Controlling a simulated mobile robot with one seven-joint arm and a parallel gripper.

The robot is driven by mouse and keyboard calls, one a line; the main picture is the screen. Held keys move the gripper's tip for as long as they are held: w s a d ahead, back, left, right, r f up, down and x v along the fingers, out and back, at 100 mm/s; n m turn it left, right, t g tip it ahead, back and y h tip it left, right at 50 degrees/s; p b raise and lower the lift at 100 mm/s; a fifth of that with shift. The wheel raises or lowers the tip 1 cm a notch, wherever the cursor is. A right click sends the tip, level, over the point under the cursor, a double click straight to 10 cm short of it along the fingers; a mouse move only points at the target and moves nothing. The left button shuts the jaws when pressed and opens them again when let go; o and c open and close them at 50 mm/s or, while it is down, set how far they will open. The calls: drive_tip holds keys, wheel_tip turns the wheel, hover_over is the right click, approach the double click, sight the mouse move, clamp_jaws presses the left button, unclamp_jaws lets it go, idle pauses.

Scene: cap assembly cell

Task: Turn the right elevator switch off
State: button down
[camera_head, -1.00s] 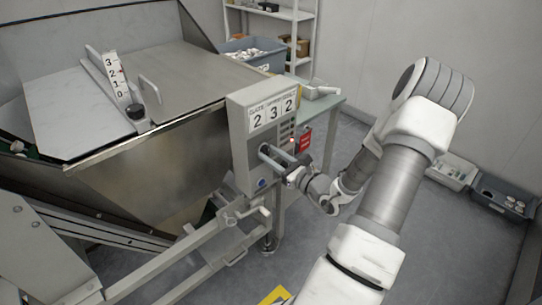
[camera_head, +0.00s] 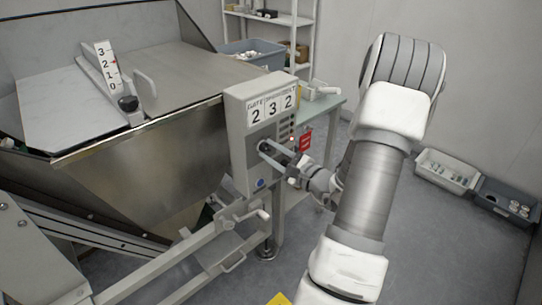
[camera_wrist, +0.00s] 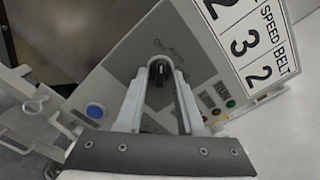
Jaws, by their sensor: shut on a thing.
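A grey control box (camera_head: 241,116) stands at the right side of the steel hopper. Its front has a black rotary switch (camera_wrist: 159,75) with small lettering above it, too blurred to read surely. My gripper (camera_head: 267,149) reaches the box from the right. In the wrist view my gripper (camera_wrist: 160,80) has its two pale fingers on either side of the switch knob, shut on it. The knob's lower part and its exact angle are partly hidden between the fingers. I cannot tell from the labels whether this is the right elevator switch.
A crank handle (camera_head: 262,215) sits below.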

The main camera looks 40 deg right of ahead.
idle(0.3)
drive_tip(key=c, duration=0.5)
unclamp_jaws()
drive_tip(key=s, duration=0.5)
drive_tip(key=s+d+p, duration=0.1)
drive_tip(key=s, duration=0.5)
drive_tip(key=s+p, duration=0.1)
drive_tip(key=s, duration=0.5)
drive_tip(key=shift+s+d, duration=0.15)
drive_tip(key=shift+s, duration=0.05)
